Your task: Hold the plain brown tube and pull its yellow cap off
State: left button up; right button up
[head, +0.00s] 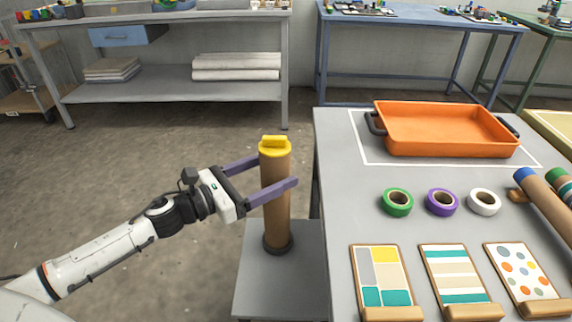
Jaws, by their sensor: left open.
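The plain brown tube (275,212) stands upright on a low grey stand, its foot in a dark round base (278,244). The yellow cap (275,146) sits on its top end. My left gripper (278,173) comes in from the left and is open. Its two purple fingers reach on either side of the tube, just below the cap. The near finger crosses in front of the tube, and the far finger is partly hidden behind it. I cannot tell whether either finger touches the tube. My right gripper is not in view.
The grey stand (258,293) adjoins a grey table (335,190) on the right. The table holds an orange tray (450,148), tape rolls in green (397,202), purple and white, pattern cards (380,275), and other tubes (545,207). Open floor lies to the left.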

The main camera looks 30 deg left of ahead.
aim_at(262, 176)
pick_arm(q)
jog(key=shift+x, duration=2.4)
jog(key=c, duration=1.1)
jog(key=o, duration=0.9)
jog(key=shift+o, duration=1)
jog(key=v, duration=0.9)
jog(key=shift+f, duration=0.1)
jog(key=shift+s+a, duration=0.3)
jog(key=shift+s, duration=0.3)
